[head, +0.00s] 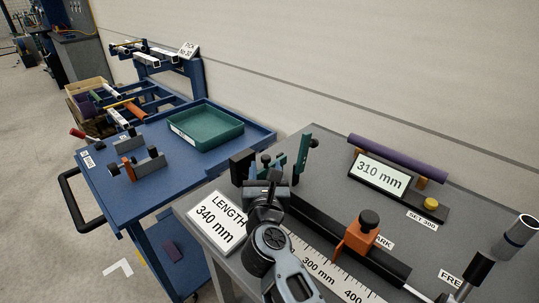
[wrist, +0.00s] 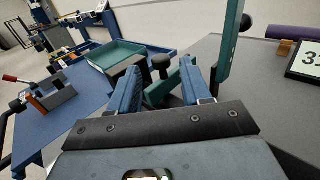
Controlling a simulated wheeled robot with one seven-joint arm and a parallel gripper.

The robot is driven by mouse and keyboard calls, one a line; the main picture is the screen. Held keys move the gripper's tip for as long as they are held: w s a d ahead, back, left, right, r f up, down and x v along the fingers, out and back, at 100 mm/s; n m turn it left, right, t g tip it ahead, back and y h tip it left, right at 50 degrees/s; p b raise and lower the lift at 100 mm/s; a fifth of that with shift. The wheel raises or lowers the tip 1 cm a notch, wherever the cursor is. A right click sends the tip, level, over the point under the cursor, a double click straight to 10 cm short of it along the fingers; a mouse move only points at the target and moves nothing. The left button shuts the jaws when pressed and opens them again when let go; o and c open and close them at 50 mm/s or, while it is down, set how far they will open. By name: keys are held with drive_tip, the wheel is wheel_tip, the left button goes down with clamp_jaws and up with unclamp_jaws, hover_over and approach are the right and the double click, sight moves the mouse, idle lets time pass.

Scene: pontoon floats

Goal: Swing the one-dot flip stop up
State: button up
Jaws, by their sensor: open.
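A green flip stop with a black knob shows in the head view, just beyond my gripper (head: 268,178), and in the wrist view its green body (wrist: 160,92) lies low and slanted between the fingertips. My gripper (wrist: 162,78) is open, its two blue fingers on either side of this part; I cannot tell whether they touch it. A second green piece (head: 304,153) stands upright to the right, and it also shows in the wrist view (wrist: 231,45). No dots can be made out on either green piece, so I cannot tell which is the one-dot stop.
An orange block with a black knob (head: 360,238) sits on the black rail beside the scale. A 310 mm display (head: 382,176) and a purple tube (head: 398,157) lie at the back right. A blue cart with a green tray (head: 203,127) stands to the left.

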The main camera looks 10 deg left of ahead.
sight(266, 160)
drive_tip(key=w, duration=0.5)
drive_tip(key=shift+w+a+b, duration=0.3)
drive_tip(key=shift+w, duration=0.05)
clamp_jaws()
idle(0.3)
